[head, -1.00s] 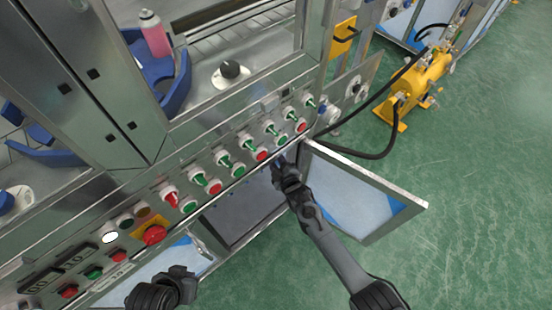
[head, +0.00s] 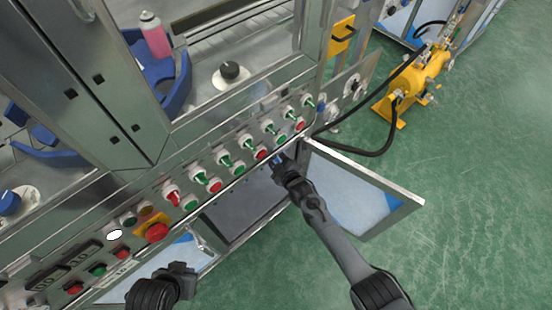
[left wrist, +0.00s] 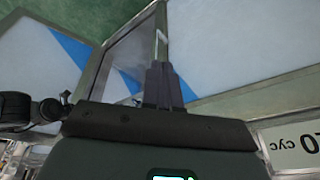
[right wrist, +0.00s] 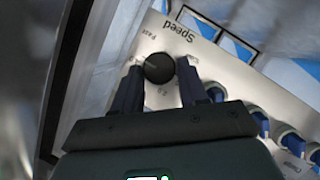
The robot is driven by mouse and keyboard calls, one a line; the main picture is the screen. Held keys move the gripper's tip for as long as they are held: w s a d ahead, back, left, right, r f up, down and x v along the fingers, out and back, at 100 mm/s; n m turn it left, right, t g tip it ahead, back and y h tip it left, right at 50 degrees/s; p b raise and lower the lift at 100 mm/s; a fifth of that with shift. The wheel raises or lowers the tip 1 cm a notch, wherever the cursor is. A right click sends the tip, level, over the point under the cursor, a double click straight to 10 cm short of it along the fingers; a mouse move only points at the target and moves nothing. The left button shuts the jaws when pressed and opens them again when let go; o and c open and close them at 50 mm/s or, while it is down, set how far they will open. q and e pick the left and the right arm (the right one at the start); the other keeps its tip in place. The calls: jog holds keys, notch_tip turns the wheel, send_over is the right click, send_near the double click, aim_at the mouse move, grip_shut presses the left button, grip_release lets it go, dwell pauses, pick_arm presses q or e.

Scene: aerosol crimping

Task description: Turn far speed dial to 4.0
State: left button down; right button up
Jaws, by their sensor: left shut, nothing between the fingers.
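A round black dial (right wrist: 158,68) sits on a pale plate marked "Speed" and "Fast" in the right wrist view. Its pointer setting is too small to read. The two fingers of my right gripper (right wrist: 160,80) are spread, one on each side of the dial; I cannot tell whether they touch it. In the head view my right gripper (head: 282,167) is below the front switch row, near the open cabinet door. My left gripper (head: 182,272) is low at the left, near the panel's front. Its fingers (left wrist: 163,85) are together and empty in the left wrist view.
The switch panel (head: 185,170) carries several green and red switches and a red emergency stop (head: 157,231). An open cabinet door (head: 365,185) juts out right of my right arm. A yellow pump (head: 420,80) with black hoses stands on the clear green floor.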

jog(key=o, duration=0.3)
jog(key=shift+p+v, duration=3.15)
jog(key=shift+v, duration=2.25)
jog(key=shift+f, duration=0.1)
